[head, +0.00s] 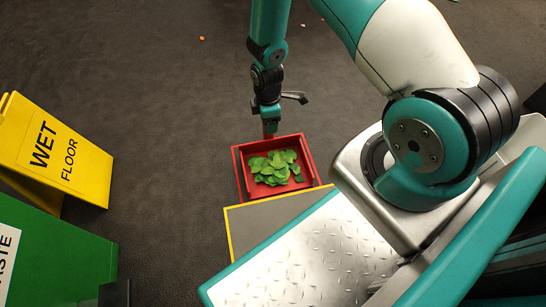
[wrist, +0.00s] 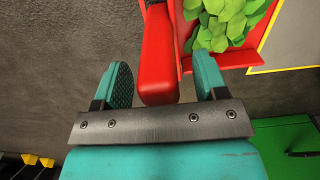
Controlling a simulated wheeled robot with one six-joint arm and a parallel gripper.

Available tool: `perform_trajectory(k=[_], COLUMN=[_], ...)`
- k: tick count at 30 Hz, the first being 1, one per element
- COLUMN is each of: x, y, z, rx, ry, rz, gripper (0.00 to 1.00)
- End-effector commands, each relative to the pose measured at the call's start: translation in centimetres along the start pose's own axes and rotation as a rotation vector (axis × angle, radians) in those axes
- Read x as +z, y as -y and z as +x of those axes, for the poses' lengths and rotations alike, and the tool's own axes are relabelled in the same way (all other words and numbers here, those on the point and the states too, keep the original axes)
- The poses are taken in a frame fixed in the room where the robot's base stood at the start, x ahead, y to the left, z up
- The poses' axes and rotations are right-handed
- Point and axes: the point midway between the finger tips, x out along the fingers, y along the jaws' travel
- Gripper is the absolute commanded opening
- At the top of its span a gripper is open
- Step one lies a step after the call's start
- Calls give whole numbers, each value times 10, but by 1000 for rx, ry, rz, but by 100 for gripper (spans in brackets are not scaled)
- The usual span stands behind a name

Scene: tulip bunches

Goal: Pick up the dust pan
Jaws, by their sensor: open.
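The red dust pan (head: 237,168) lies in front of me, holding a heap of green leaf-like pieces (head: 272,168). Its red handle (wrist: 158,50) points toward my gripper in the wrist view. My gripper (wrist: 164,78) is open, with one teal finger on each side of the handle's end. A gap shows between the left finger and the handle; the right finger is also apart from it. In the head view my gripper (head: 269,115) is at the far end of the pan, over the handle, and its fingers are partly hidden by the wrist.
A yellow wet floor sign (head: 85,165) stands at the left. A green bin (head: 65,250) with a white label is at the lower left. Small orange bits (head: 201,38) lie on the dark floor.

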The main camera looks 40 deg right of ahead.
Motion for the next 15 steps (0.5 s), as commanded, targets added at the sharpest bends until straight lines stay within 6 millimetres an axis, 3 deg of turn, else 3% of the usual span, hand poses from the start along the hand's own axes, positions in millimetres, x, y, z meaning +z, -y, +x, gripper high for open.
perform_trajectory(k=[1, 8, 15], x=[0, 0, 0], y=[0, 0, 0], z=[9, 7, 7], rx=[1, 1, 0], ry=[0, 0, 0], rz=[0, 0, 0], gripper=[66, 66, 13])
